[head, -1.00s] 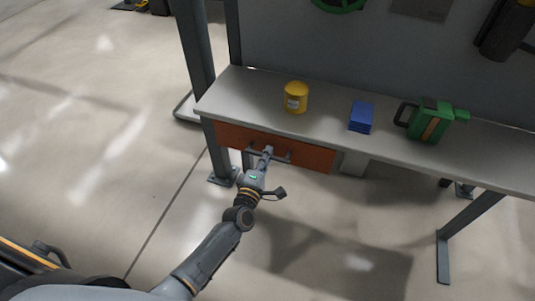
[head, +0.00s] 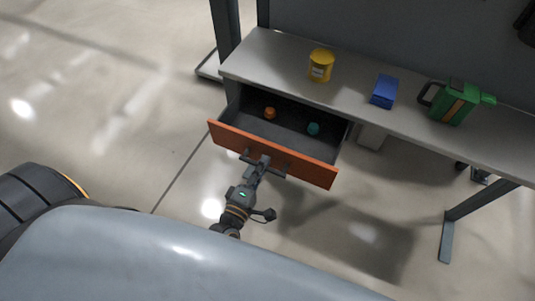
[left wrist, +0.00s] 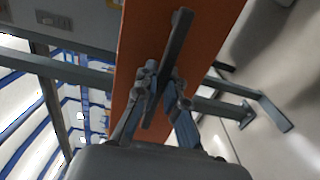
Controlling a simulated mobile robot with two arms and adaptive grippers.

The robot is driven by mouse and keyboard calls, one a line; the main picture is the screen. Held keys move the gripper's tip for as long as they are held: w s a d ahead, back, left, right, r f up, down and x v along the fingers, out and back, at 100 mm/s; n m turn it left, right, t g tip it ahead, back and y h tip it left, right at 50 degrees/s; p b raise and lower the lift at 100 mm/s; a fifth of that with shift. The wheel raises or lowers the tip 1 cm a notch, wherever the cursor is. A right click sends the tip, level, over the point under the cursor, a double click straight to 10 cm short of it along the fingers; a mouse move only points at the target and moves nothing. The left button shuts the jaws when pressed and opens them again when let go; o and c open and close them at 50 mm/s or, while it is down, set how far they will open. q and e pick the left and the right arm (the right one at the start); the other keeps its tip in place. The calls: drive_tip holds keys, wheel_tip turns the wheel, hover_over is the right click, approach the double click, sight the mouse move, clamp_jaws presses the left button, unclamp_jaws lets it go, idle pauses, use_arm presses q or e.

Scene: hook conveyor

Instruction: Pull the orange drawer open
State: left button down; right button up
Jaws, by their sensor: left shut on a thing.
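The orange drawer (head: 225,136) stands pulled out from under the workbench, with its dark interior showing. Inside it lie a small orange thing (head: 270,113) and a small teal thing (head: 313,129), apart from each other. My left gripper (head: 260,163) is at the drawer's front and shut on its dark bar handle (head: 279,173). In the left wrist view the gripper's fingers (left wrist: 158,88) close on both sides of the handle (left wrist: 180,40), in front of the orange drawer front (left wrist: 139,40). My right gripper is not in view.
The grey workbench top (head: 285,62) carries a yellow tin (head: 321,65), a blue block-like thing (head: 384,91) and a green can (head: 455,102). Bench legs (head: 447,235) stand at the right. The floor to the left of the drawer is clear.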

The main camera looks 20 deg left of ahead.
use_arm(q)
drive_tip(key=shift+s, duration=0.25)
drive_tip(key=c, duration=1.4)
unclamp_jaws()
drive_tip(key=s, duration=1.2)
drive_tip(key=shift+a, duration=0.2)
drive_tip(key=shift+f, duration=0.1)
drive_tip(key=s+f+m+g, duration=0.2)
drive_tip(key=f+m+g, duration=0.15)
drive_tip(key=f, duration=0.55)
drive_tip(key=s+a+f+m+g+h, duration=0.1)
drive_tip(key=s+f+m+g, duration=0.15)
drive_tip(key=f+m, duration=0.45)
drive_tip(key=s+f+m+g, duration=0.2)
drive_tip(key=f+g, duration=0.1)
drive_tip(key=f, duration=0.8)
drive_tip(key=s+a+f+m+g+y, duration=0.1)
drive_tip(key=s+a+f+m+g, duration=0.3)
drive_tip(key=s+f+m+g, duration=0.3)
drive_tip(key=s+f+g, duration=0.1)
drive_tip(key=s+f, duration=0.4)
drive_tip(key=s, duration=0.3)
drive_tip(key=shift+a+m+y, duration=0.15)
drive_tip(key=shift+m+y, duration=0.15)
drive_tip(key=shift+m, duration=0.05)
